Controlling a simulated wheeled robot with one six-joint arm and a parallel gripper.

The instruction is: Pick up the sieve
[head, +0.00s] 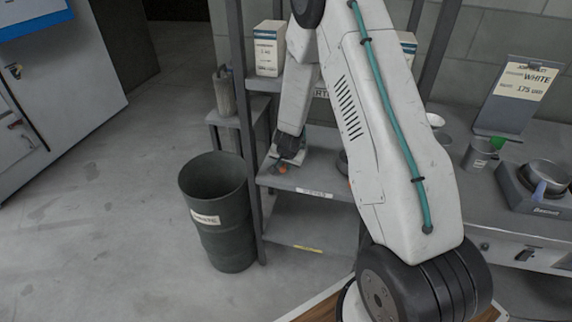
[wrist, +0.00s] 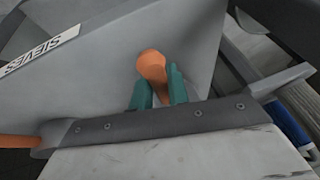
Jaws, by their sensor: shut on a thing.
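My gripper (head: 283,163) reaches into the middle shelf of the rack, at its left front. In the wrist view its two green fingers (wrist: 160,92) are shut on an orange handle (wrist: 151,64), which I take to be the sieve's. The handle's rounded end sticks up between the fingers. A small bit of orange (head: 282,169) shows beside the gripper in the head view. The rest of the sieve is hidden, so I cannot tell whether it touches the shelf. A shelf label reading SIEVES (wrist: 40,50) shows in the wrist view.
The shelf rack (head: 312,193) surrounds my gripper, with a post at its left. A dark round thing (head: 342,162) on the shelf is mostly behind my arm. A dark waste bin (head: 216,240) stands left of the rack. An orange rod (wrist: 18,141) shows at the wrist view's left edge.

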